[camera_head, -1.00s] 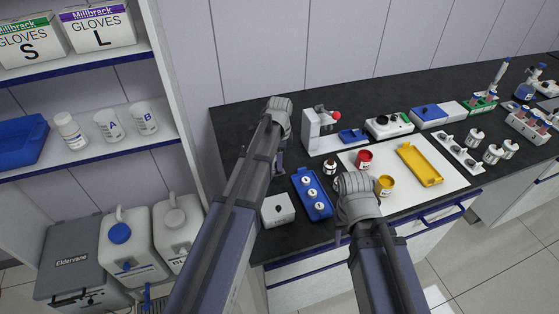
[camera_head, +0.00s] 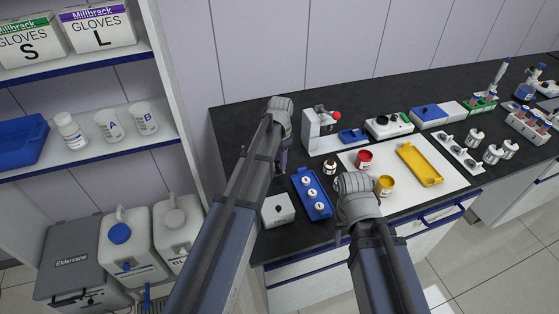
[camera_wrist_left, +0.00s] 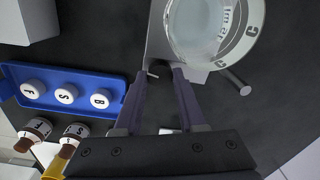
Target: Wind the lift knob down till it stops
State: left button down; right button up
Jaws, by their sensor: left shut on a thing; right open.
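My left gripper (camera_wrist_left: 164,72) is shut in the left wrist view, with its fingertips at the edge of a pale grey plate (camera_wrist_left: 190,62). A small pin shows beside the left fingertip and a thin rod (camera_wrist_left: 234,80) sticks out to the right. A round clear vessel (camera_wrist_left: 200,25) in a ring marked C is above the plate. In the head view my left gripper (camera_head: 281,160) is mostly hidden by its arm. My right gripper (camera_head: 338,238) is open over the bench front, largely hidden by its wrist.
A blue tray (camera_wrist_left: 72,108) with three white-capped bottles is left of my left gripper in the wrist view, near brown bottles (camera_wrist_left: 38,128). In the head view a white box (camera_head: 278,210), a white stand (camera_head: 312,132) and red and yellow pots (camera_head: 364,158) are close by.

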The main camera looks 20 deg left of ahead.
pick_arm(q)
jog(key=shift+n, duration=0.4)
jog(key=c, duration=0.5)
grip_release()
jog(key=shift+r, duration=0.1)
notch_tip(320, 180, up, 8)
jog(key=p, duration=0.8)
jog(key=shift+d, duration=0.1)
jog(key=shift+f, duration=0.2)
